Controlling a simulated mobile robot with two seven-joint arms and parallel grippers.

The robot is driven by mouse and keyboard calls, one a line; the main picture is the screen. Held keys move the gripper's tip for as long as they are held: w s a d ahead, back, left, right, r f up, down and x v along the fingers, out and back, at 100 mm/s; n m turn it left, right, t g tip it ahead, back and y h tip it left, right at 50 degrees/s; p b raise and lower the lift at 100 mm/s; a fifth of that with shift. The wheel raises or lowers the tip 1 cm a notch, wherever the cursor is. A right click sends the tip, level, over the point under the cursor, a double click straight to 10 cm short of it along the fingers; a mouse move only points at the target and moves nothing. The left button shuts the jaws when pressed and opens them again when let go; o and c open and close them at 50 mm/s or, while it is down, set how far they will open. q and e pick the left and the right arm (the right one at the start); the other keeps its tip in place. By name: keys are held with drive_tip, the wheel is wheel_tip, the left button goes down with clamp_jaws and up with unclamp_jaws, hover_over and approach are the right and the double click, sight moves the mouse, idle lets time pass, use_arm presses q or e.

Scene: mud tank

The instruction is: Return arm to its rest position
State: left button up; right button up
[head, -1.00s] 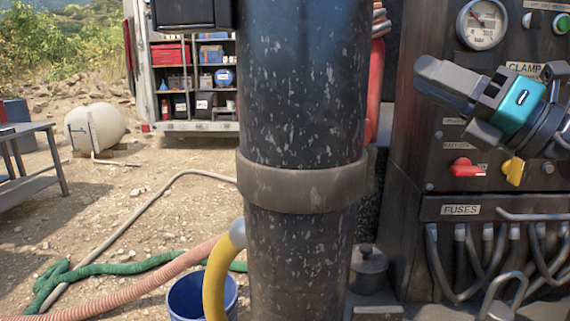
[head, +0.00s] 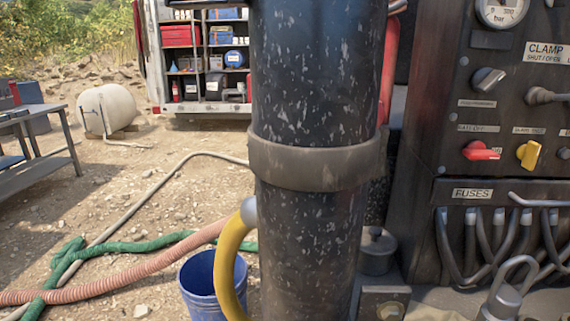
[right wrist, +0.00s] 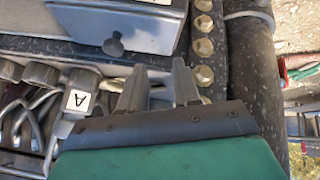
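My right gripper (right wrist: 158,80) shows in the right wrist view. Its two dark fingers stand apart with a gap between them, and I see nothing held there. The green and black body of that wrist fills the bottom of the view. Neither gripper shows in the head view now, and my left gripper is in no view.
A thick, worn black pipe (head: 312,235) stands close in the middle of the head view. A control panel (head: 475,115) with levers, a gauge and fuse cables is at the right. A blue bucket (head: 200,283), hoses and a table (head: 40,150) are at the left.

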drive_tip(key=s+a+f+g+y, duration=0.2)
drive_tip(key=s+a+f+g, duration=0.15)
drive_tip(key=s, duration=0.35)
use_arm(q)
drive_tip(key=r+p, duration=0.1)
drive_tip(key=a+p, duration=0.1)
drive_tip(key=p, duration=0.1)
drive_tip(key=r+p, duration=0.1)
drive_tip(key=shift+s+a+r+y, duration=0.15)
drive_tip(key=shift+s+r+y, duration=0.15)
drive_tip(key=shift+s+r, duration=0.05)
use_arm(e)
drive_tip(key=w+a+f+t+y, duration=0.1)
drive_tip(key=w+a+f+t, duration=0.2)
drive_tip(key=w+t, duration=0.4)
drive_tip(key=shift+w+f+t+y, duration=0.3)
drive_tip(key=shift+f+t, duration=0.05)
drive_tip(key=shift+f, duration=0.2)
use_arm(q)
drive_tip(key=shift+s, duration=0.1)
use_arm(e)
drive_tip(key=shift+d, duration=0.1)
